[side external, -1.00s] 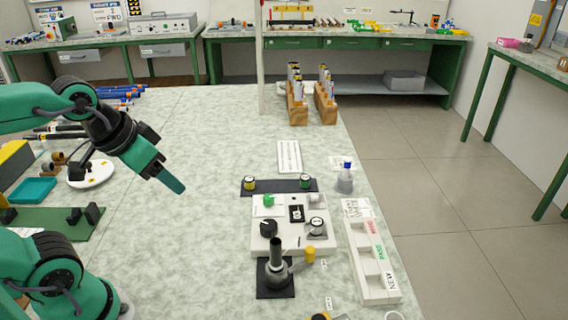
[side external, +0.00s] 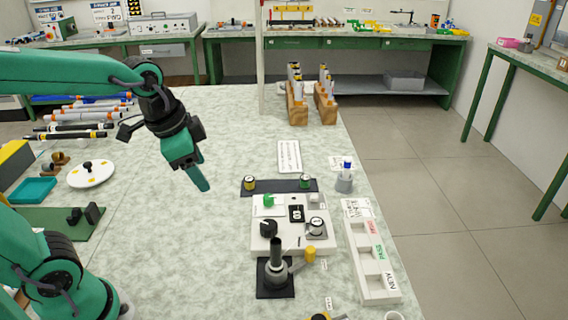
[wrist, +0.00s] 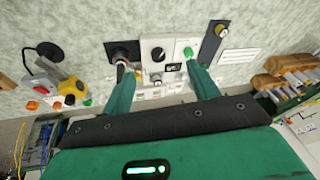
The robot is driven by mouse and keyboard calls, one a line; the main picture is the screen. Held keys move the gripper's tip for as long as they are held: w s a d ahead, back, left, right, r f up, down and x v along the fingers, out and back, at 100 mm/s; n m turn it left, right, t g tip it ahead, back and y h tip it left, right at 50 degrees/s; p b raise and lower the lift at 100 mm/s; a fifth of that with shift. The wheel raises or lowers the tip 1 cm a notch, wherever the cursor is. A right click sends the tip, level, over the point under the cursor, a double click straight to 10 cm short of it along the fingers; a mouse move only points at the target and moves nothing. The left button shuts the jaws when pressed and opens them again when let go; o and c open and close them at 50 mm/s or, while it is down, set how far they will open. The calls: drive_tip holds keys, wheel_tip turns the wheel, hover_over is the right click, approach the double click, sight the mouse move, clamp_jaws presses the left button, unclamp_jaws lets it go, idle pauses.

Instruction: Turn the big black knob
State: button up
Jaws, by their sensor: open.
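The big black knob (side external: 268,228) sits on the left part of a white control panel (side external: 257,243) in the side external view. In the wrist view the knob (wrist: 157,54) lies beyond my fingertips, between them in the picture. My gripper (side external: 203,187) is up and to the left of the panel, pointing down, apart from the knob. In the wrist view my gripper (wrist: 157,72) has its two green fingers spread wide with nothing between them.
The panel also bears a green button (side external: 268,200), a small display (side external: 296,213) and a silver-based dial (side external: 316,226). A dark lever device (side external: 277,270) stands in front. A white labelled tray (side external: 372,260) lies to the right.

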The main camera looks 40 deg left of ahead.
drive_tip(key=w+d+f+m+g, duration=0.25)
drive_tip(key=w+f+m, duration=0.25)
drive_tip(key=w+m, duration=0.25)
drive_tip(key=m+g, duration=0.1)
drive_tip(key=m, duration=0.4)
hover_over(269, 224)
wheel_tip(269, 224, down, 7)
drive_tip(key=shift+r, duration=0.1)
drive_tip(key=shift+f, duration=3.85)
drive_tip(key=c, duration=1)
